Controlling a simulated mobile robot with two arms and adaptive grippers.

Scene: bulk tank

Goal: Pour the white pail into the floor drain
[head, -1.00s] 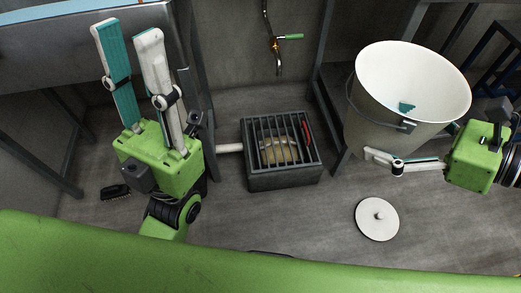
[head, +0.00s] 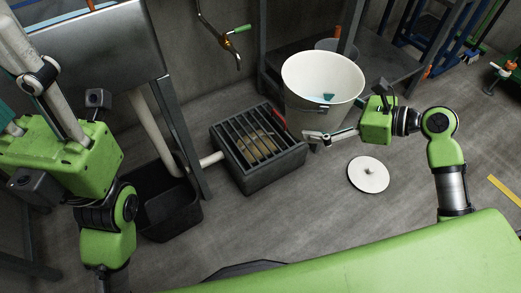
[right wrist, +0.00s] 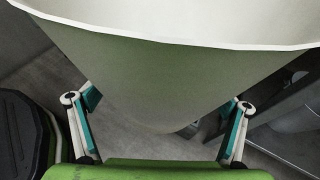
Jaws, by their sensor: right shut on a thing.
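The white pail (head: 318,108) is upright, just right of and behind the floor drain, near its back right corner in the head view. The floor drain (head: 245,178) is a dark box with a barred grate and something yellowish under the bars. My right gripper (head: 328,136) is shut on the pail, coming from the right. In the right wrist view its fingers lie on both sides of the pail wall (right wrist: 165,75). A small teal patch shows inside the pail; I cannot see the pail's bottom. My left gripper (head: 22,95) is open and empty, its fingertips cut off at the left edge.
A white round lid (head: 368,175) lies on the floor right of the drain. A black bin (head: 170,215) stands left of it, by a pipe. A tap (head: 228,42) hangs behind. A table with a shelf (head: 385,65) and grey bucket (head: 325,45) stands behind the pail.

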